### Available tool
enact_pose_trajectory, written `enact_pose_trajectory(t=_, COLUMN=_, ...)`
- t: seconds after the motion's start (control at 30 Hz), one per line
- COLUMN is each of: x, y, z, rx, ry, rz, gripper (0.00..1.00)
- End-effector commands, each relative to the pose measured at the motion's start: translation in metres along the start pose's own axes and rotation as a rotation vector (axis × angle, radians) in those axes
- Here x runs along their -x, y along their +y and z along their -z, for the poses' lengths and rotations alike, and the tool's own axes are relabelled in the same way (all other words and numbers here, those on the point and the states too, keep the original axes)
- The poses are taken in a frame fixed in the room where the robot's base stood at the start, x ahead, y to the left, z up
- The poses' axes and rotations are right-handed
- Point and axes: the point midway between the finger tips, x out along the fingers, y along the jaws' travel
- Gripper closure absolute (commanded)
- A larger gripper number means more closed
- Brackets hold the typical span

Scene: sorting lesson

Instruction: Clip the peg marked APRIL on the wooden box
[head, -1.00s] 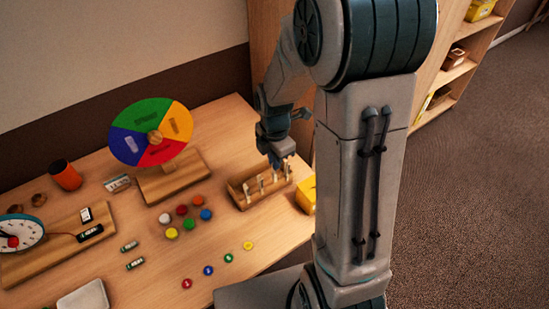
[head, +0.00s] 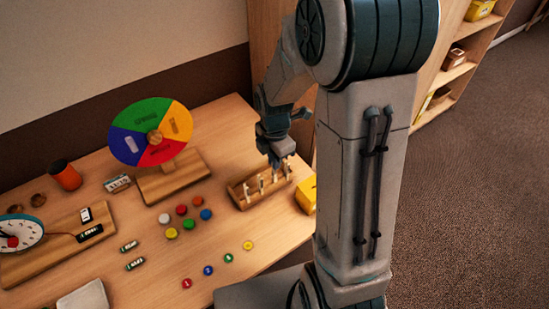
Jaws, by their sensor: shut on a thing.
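The open wooden box (head: 242,200) stands near the right end of the table. Several pale pegs (head: 261,185) stand upright in a row along it. My gripper (head: 281,163) points down over the right end of the box and is shut on a peg there. The held peg is small and mostly hidden by the fingers. I cannot tell whether it touches the box rim. The marks on the pegs are too small to read, so I cannot tell which one says APRIL.
A four-coloured wheel (head: 140,147) on a wooden stand (head: 173,180) is left of the box. Coloured discs (head: 188,224) lie in front. A yellow box (head: 307,194) is close on the right. An orange cup (head: 65,175) and a dial (head: 18,232) stand at left.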

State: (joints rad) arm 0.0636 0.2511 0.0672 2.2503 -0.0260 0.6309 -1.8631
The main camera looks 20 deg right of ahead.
Motion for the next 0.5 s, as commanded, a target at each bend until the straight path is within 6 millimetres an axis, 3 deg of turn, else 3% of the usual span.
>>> enact_pose_trajectory(t=0.5, x=-0.015, y=0.000, z=0.000, rx=0.000, ry=0.000, rz=0.000, gripper=1.00)
